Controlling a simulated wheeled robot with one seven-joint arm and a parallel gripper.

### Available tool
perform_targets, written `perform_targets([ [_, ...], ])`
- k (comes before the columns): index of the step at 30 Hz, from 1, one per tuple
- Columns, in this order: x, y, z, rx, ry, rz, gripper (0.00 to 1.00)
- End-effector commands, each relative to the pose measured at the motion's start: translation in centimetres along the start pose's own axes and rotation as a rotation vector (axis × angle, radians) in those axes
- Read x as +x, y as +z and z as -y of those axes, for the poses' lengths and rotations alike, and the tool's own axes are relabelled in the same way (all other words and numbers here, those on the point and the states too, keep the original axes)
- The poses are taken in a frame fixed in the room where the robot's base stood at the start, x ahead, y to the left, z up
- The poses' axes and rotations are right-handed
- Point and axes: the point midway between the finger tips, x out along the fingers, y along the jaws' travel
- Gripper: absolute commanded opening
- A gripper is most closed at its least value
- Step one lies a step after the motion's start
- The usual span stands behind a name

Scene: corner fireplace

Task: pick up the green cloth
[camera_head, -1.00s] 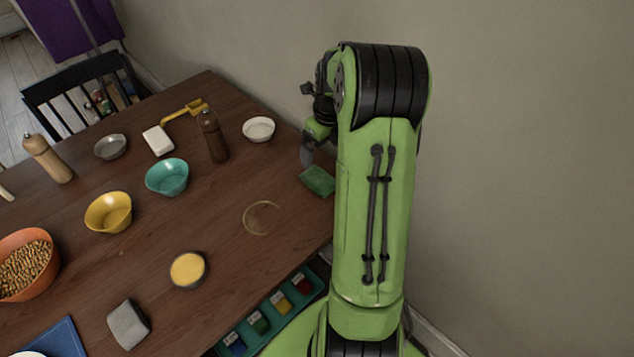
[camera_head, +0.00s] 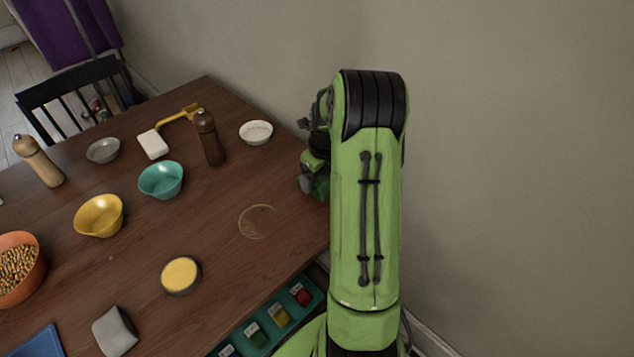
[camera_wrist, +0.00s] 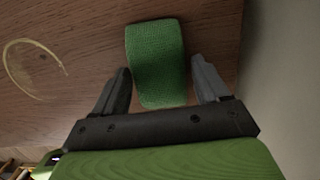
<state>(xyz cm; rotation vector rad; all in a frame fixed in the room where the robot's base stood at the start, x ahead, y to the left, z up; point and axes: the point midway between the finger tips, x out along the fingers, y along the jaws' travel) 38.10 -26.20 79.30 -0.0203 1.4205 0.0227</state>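The green cloth (camera_wrist: 156,62) lies on the wooden table in the wrist view, a folded, textured strip close to the table's edge. My gripper (camera_wrist: 162,80) is open, with one dark finger on each side of the cloth's near end. Gaps show between the fingers and the cloth. In the head view my gripper (camera_head: 308,186) is low at the table's right edge, partly hidden by my arm. A bit of the green cloth (camera_head: 320,187) shows beside it.
A ring-shaped stain (camera_head: 257,221) marks the table (camera_head: 225,250) left of the gripper. A white bowl (camera_head: 256,132), dark pepper mill (camera_head: 210,140) and teal bowl (camera_head: 161,180) stand nearby. The wall (camera_head: 520,150) is to the right. A teal tray (camera_head: 268,330) sits below the table edge.

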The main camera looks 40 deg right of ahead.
Motion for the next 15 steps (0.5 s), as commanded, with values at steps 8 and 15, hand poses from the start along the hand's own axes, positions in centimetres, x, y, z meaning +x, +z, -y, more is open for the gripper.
perform_targets([
  [8, -0.02, 0.01, -0.01, 0.000, 0.000, 0.000, 0.37],
  [15, -0.81, 0.16, 0.02, 0.000, -0.001, 0.002, 0.37],
])
